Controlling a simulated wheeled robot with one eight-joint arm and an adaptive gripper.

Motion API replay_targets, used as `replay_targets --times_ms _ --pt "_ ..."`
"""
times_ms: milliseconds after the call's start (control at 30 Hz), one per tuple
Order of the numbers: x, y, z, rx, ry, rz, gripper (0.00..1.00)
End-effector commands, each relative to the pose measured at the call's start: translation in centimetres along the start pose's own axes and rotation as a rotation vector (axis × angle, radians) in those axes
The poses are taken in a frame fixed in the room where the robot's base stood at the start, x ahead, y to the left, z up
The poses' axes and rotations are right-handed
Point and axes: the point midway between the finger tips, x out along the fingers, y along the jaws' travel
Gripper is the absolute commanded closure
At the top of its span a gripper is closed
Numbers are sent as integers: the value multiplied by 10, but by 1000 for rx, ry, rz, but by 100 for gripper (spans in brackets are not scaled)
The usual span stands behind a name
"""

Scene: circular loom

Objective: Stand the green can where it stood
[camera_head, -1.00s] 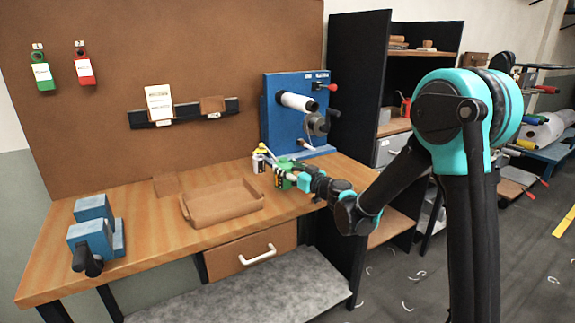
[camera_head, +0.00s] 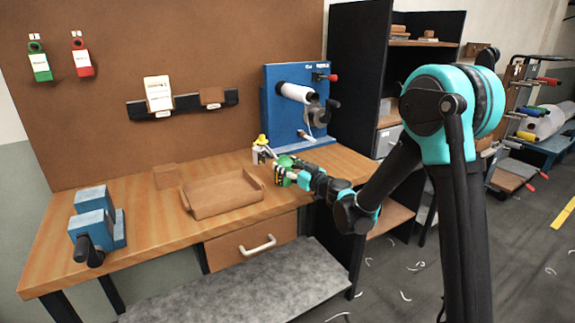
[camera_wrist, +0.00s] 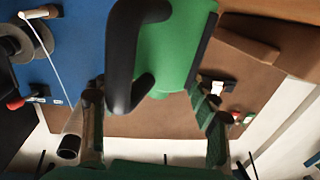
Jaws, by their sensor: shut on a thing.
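The green can (camera_head: 284,161) is at the right end of the workbench, in front of the blue machine. In the wrist view the can (camera_wrist: 172,50) is large at the top centre, with a black curved handle facing the camera. My gripper (camera_head: 281,174) is shut on the can, its fingers on either side; it also shows in the wrist view (camera_wrist: 152,105). The fingers partly hide the can in the head view. I cannot tell whether its base touches the bench.
A small white bottle with a yellow top (camera_head: 261,151) stands close left of the can. The blue machine (camera_head: 282,118) is behind. A brown tray (camera_head: 222,208) lies to the left, with a blue vise (camera_head: 93,222) farther left. Bare bench (camera_head: 140,240) lies between them.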

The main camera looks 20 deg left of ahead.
Motion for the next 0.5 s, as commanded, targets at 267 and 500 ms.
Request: replay_targets --times_ms 267,500 --pt "0 0 6 0 0 0 100" --pt "0 0 7 0 0 0 17"
